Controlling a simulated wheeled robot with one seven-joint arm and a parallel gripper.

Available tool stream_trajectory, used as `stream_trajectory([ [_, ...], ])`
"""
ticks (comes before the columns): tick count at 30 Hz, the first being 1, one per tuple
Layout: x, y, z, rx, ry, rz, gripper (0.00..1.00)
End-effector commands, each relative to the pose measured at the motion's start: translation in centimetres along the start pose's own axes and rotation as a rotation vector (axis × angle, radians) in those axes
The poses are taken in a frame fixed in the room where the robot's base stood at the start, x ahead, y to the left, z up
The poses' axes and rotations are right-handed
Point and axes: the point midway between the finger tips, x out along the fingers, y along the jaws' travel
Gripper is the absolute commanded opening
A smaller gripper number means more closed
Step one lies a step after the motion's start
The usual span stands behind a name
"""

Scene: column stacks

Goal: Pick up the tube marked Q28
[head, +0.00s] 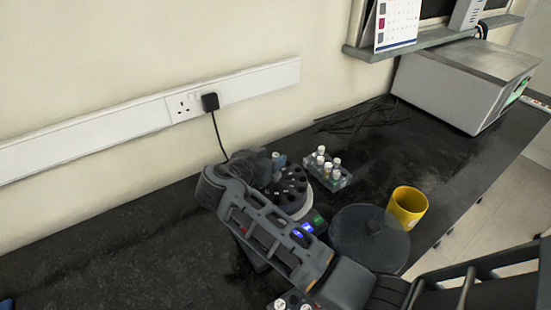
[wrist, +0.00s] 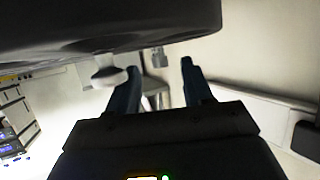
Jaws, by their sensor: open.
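No marking Q28 can be read on any tube in either view. Several white-capped tubes stand upright in a small clear rack (head: 342,183) in the head view. A round dark rotor (head: 291,183) with holes sits on a pale base left of the rack, partly hidden by my arm. In the wrist view, my gripper (wrist: 160,78) is open, with nothing seen between its two dark fingers. A blurred pale knob-like thing (wrist: 108,75) shows beside the left finger; I cannot tell what it is. A large dark rounded body (wrist: 120,25) fills the top of that view.
A yellow mug (head: 408,207) and a clear round lid (head: 366,240) stand right of the rotor. White-capped items (head: 281,304) show at the bottom edge. Black cables (head: 362,115) lie near the wall. A grey box instrument (head: 465,82) is back right. The left bench is mostly clear.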

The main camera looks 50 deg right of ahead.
Motion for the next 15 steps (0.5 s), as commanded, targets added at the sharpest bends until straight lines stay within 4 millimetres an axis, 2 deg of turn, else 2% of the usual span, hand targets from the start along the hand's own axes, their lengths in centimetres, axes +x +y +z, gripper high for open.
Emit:
stream_trajectory([
  [4, 1.1, 0.02, 0.0, 0.0, 0.0, 0.0, 0.5],
  [11, 1.2, -0.01, 0.08, 0.0, -0.001, -0.002, 0.5],
  [15, 1.18, -0.01, 0.08, 0.0, -0.001, -0.001, 0.37],
])
